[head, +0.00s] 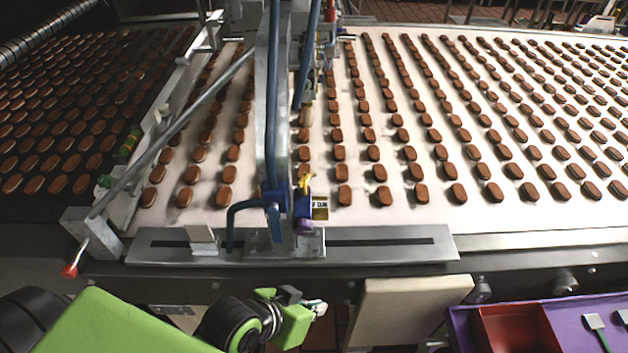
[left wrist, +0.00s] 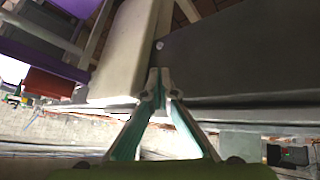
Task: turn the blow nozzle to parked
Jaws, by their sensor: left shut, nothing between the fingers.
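A metal post (head: 283,110) with blue air pipes stands on a slotted rail (head: 390,249) at the near edge of the belt. Low on it are a dark blue bent tube (head: 240,207), a blue clamp (head: 274,199), a purple part (head: 303,207) with a yellow lever (head: 305,184), and a small label plate (head: 320,207). I cannot tell for sure which of these is the blow nozzle or how it is turned. My left gripper (head: 318,307) is shut and empty, in front of and below the rail, apart from the post. In the left wrist view its fingertips (left wrist: 158,87) meet.
Rows of brown biscuits (head: 409,153) cover the pale belt. A grey bar with a red tip (head: 70,271) slants at the left. A cream board (head: 408,306) sticks out right of my left gripper. A purple surface (head: 465,325) holds a red tray (head: 518,328) at the lower right.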

